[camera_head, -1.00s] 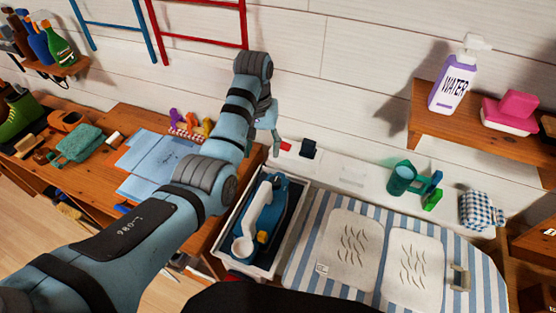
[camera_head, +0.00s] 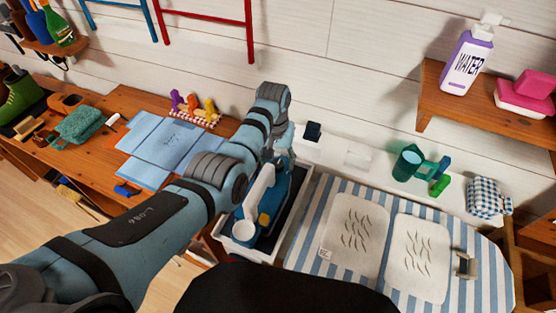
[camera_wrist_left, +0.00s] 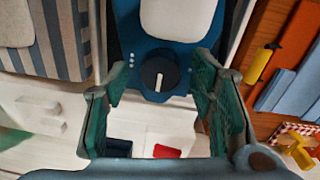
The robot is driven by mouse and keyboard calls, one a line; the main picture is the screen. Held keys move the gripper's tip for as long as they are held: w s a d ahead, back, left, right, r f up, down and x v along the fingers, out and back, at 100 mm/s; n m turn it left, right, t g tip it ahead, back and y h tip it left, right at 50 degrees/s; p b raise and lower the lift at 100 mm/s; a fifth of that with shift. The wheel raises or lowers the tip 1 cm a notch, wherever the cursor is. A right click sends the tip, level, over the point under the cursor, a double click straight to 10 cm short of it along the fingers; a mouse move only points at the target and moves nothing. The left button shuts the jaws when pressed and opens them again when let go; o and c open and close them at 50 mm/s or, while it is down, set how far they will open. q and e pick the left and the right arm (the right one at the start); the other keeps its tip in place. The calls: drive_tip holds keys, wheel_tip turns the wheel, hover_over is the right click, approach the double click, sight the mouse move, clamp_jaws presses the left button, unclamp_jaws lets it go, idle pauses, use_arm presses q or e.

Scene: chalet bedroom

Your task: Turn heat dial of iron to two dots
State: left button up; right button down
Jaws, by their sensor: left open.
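The blue iron (camera_head: 283,192) with a white handle lies in a white-rimmed tray (camera_head: 241,247) left of the striped ironing board. In the left wrist view its dark round heat dial (camera_wrist_left: 159,73) has a white pointer line aimed toward the bottom of the picture. Small white dots sit on the blue body to both sides of the dial; their exact grouping is hard to read. My left gripper (camera_head: 284,138) is at the iron's far end. In the wrist view its open green-padded fingers (camera_wrist_left: 160,68) straddle the dial, apparently without touching it. My right gripper is out of view.
The striped ironing board (camera_head: 297,258) lies right of the tray. A black item (camera_head: 313,131) sits on the white ledge behind, with a green cup (camera_head: 407,163) further right. Folded blue cloths (camera_head: 165,145) cover the wooden table at left. The shelf (camera_head: 440,97) juts out at right.

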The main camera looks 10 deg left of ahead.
use_arm(q)
drive_tip(key=shift+s+r, duration=0.1)
drive_tip(key=c, duration=1.2)
